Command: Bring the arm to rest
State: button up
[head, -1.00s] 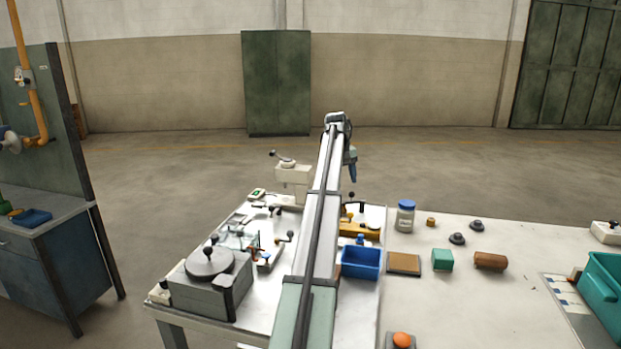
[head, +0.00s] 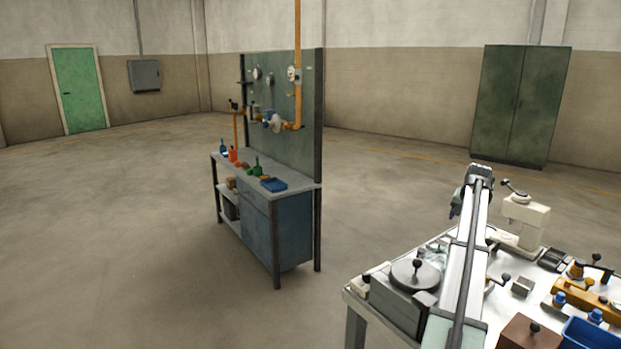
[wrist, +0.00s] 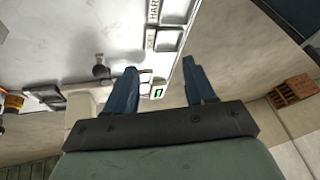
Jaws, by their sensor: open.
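My arm reaches out over the white table (head: 405,262) in the head view, with its end high above the far edge. My gripper (wrist: 159,66) shows in the wrist view as two blue fingers standing apart, with nothing held between them. In the head view only a small dark part of it (head: 455,207) shows, to the left of the arm's end. The fingers look clear of everything, though the exact distance to the table cannot be told.
A grey round-topped device (head: 413,273) stands left of my arm, and a cream press-like device (head: 525,222) right of it. A blue bin (head: 590,335) is at the lower right. A workbench with a panel (head: 268,235) stands left; open floor lies between.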

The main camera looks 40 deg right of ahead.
jog(key=w+a+f+m+t+y, duration=0.1)
jog(key=w+a+f+m+t, duration=0.15)
jog(key=w+a, duration=0.85)
jog(key=w+a+f+m+t, duration=0.1)
jog(key=w+a+f+t, duration=0.15)
jog(key=w+a, duration=0.9)
jog(key=w+a+f+n+g+y, duration=0.1)
jog(key=w+a+f+n+y, duration=0.1)
jog(key=a+f, duration=0.95)
jog(key=w+a+f+n+g+y, duration=0.1)
jog(key=w+a+f+g, duration=0.15)
jog(key=a+f, duration=0.9)
jog(key=s+a+f+n+g+y, duration=0.1)
jog(key=s+a+f+n+g, duration=0.15)
jog(key=s+a+f, duration=0.8)
jog(key=s+a+f+n+g+y, duration=0.15)
jog(key=s+a+f+n, duration=0.4)
jog(key=a+f, duration=0.8)
jog(key=s+a+f+n+g, duration=0.2)
jog(key=s+a+f, duration=0.1)
jog(key=s, duration=0.8)
jog(key=s+a+f+n+g+h, duration=0.1)
jog(key=s+a, duration=0.4)
jog(key=s, duration=0.6)
jog(key=s+a+f+n+g+h, duration=0.1)
jog(key=s+a+f+n+g, duration=0.3)
jog(key=s, duration=0.7)
jog(key=shift+s+a+f+g, duration=0.2)
jog(key=shift+a+f+g, duration=0.15)
jog(key=shift+a, duration=0.1)
